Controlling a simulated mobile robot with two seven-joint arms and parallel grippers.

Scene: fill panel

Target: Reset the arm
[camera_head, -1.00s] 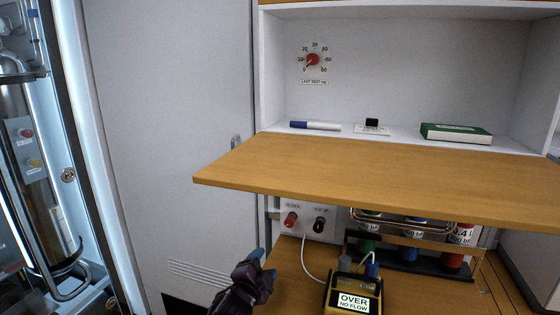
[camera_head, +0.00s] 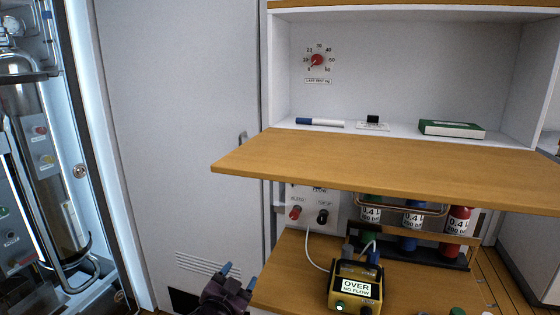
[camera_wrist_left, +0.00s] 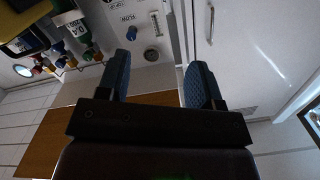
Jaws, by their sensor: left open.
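My left gripper (camera_head: 238,279) is at the bottom of the head view, left of the lower wooden shelf, with blue fingertips pointing up. It is open and empty. In the left wrist view its two blue-padded fingers (camera_wrist_left: 160,82) stand apart with nothing between them. My right gripper is not in view.
A wooden board (camera_head: 390,170) juts out over the lower shelf. A yellow meter (camera_head: 355,288) reading "OVER NO FLOW" sits below it, left of several labelled cylinders (camera_head: 413,228). A tall cabinet door (camera_head: 180,120) stands at left.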

